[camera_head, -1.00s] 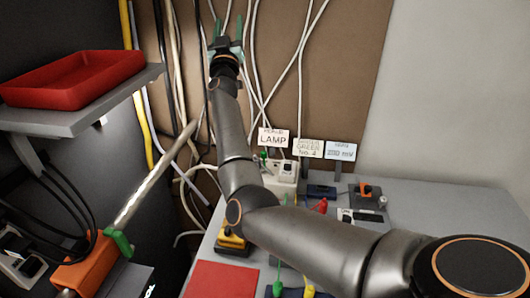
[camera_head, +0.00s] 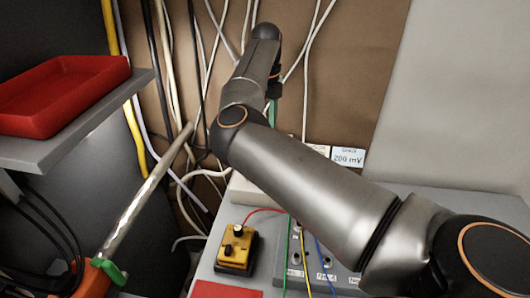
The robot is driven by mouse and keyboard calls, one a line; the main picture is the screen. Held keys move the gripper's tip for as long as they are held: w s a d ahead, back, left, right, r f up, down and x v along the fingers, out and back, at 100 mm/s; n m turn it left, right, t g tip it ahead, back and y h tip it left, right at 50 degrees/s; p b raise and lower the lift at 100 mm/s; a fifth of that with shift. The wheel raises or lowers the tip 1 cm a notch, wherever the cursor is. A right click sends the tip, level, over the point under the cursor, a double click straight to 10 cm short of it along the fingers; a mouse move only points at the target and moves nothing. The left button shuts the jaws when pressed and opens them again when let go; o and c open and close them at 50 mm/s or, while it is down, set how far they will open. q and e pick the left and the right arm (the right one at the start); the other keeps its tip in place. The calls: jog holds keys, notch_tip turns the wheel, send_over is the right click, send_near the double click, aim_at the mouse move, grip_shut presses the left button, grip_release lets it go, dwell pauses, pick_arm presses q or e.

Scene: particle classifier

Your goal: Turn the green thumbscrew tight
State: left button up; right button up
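The green thumbscrew (camera_head: 109,271) sits on an orange clamp (camera_head: 92,282) at the lower left, where a long slanted metal rod (camera_head: 148,192) passes. The clamp is cut off by the bottom edge. My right arm comes in from the lower right and reaches up to the top middle, well away from the thumbscrew. Of my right gripper, only a green finger part (camera_head: 273,88) shows behind the arm; the rest is hidden, so its opening cannot be seen. My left gripper is not in view.
A red tray (camera_head: 62,92) stands on a grey shelf (camera_head: 85,125) at the left, above the clamp. Loose cables hang along the brown back panel. A yellow device (camera_head: 237,247) and a grey terminal box (camera_head: 330,275) with coloured leads stand on the grey table.

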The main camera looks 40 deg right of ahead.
notch_tip(320, 180, down, 12)
jog(key=shift+s+r+p, duration=0.1)
jog(key=shift+p, duration=0.7)
grip_shut()
